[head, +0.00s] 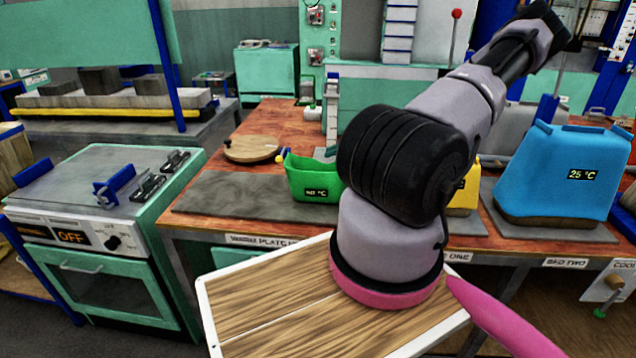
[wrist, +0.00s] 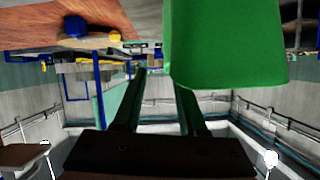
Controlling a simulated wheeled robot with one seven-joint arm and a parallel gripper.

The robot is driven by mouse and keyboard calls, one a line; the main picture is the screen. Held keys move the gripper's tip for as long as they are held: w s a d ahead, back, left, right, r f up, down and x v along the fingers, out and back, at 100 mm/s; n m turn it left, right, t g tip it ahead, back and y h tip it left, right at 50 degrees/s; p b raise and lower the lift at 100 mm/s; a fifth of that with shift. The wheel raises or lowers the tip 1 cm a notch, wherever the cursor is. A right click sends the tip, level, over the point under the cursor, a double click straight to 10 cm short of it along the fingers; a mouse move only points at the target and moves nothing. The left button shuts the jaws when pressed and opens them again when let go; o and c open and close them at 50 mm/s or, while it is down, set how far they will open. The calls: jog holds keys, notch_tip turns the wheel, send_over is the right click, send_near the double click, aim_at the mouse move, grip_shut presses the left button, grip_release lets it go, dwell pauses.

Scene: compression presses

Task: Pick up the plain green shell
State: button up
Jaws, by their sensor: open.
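A green shell (head: 312,186) with a small black °C label stands on a dark grey plate on the red-brown bench in the head view. Its right side is hidden behind my arm. In the wrist view a large green shell surface (wrist: 228,45) hangs in from the top, close to the camera. My gripper (wrist: 158,78) shows there with its two dark fingers apart and nothing visible between them. The green surface is just above and right of the gap, by the right fingertip. Whether they touch I cannot tell. In the head view the fingers are not visible.
A blue shell (head: 562,172) reading 25 °C stands on a plate at right. A yellow shell (head: 464,190) is mostly behind my arm. A round wooden board (head: 251,149) lies left of the green shell. An oven-like unit (head: 95,235) reading OFF stands at left.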

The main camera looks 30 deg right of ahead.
aim_at(321, 155)
jog(key=x, duration=0.4)
jog(key=shift+w+a+f, duration=0.1)
jog(key=shift+a+f, duration=0.05)
grip_shut()
dwell(1.3)
